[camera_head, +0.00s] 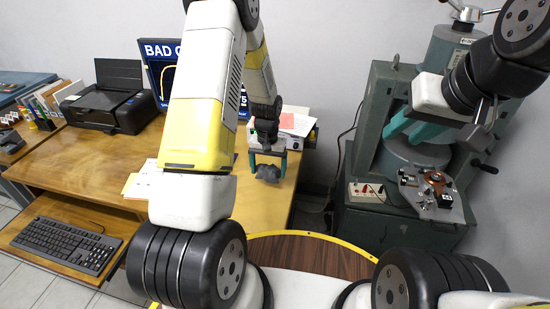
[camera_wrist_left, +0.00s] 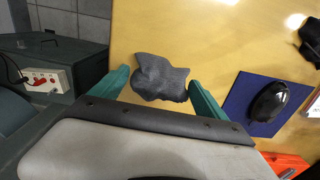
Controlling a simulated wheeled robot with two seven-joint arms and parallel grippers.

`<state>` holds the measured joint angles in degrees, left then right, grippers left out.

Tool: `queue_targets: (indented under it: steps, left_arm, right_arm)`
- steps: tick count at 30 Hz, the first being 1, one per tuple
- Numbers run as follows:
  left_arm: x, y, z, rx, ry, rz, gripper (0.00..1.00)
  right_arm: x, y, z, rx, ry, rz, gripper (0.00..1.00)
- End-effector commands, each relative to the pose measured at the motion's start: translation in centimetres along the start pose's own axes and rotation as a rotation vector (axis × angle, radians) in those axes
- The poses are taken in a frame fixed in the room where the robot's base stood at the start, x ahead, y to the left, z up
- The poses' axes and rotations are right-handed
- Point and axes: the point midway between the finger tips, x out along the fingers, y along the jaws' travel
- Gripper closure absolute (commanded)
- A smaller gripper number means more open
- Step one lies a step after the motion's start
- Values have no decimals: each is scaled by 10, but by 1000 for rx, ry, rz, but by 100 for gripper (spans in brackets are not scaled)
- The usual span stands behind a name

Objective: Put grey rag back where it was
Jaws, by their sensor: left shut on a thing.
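The grey rag (camera_head: 268,173) is a small crumpled dark cloth. It is between the teal fingers of my left gripper (camera_head: 268,164), over the right part of the wooden desk (camera_head: 262,208). In the left wrist view the rag (camera_wrist_left: 160,78) is bunched between the two fingertips of my left gripper (camera_wrist_left: 160,90), which is shut on it. I cannot tell whether the rag touches the desk top. My right gripper (camera_head: 407,130) is at the right, in front of the green-grey machine, with its teal fingers apart and nothing seen between them.
A black mouse (camera_wrist_left: 268,102) lies on a blue mat (camera_wrist_left: 238,100), right of the rag in the wrist view. A printer (camera_head: 108,105), a keyboard (camera_head: 66,245) and a blue sign (camera_head: 160,50) stand left. The green-grey machine (camera_head: 375,105) stands right, beyond a gap from the desk.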

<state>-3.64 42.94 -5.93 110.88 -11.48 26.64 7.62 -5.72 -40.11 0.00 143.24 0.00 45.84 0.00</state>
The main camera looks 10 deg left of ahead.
Motion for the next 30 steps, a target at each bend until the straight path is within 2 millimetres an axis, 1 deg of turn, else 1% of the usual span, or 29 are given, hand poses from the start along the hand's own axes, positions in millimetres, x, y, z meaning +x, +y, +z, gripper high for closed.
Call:
queue_targets:
  steps: [3, 4, 7, 10, 21, 22, 23, 24, 30]
  left_arm:
    - [1, -7, -7, -1, 1, 0, 55]
    - [4, -7, -7, 0, -2, 0, 55]
    - [22, -6, -5, 2, -5, 0, 55]
    - [34, -6, -6, 1, -3, -1, 55]
    - [39, -6, -6, 0, 0, 0, 55]
    - [38, -6, -7, 0, 1, 0, 9]
    - [38, -6, -7, 0, 1, 0, 3]
    - [38, -6, -6, 0, 1, 0, 0]
    - [38, -6, -6, 0, 1, 0, 0]
  right_arm:
    - [0, 0, 0, 0, 0, 0, 64]
    - [0, 0, 0, 0, 0, 0, 64]
    - [0, 0, 0, 0, 0, 0, 64]
    - [0, 0, 0, 0, 0, 0, 64]
    - [0, 0, 0, 0, 0, 0, 64]
    - [0, 0, 0, 0, 0, 0, 64]
    - [0, 0, 0, 0, 0, 0, 64]
    - [0, 0, 0, 0, 0, 0, 64]
    - [0, 0, 0, 0, 0, 0, 64]
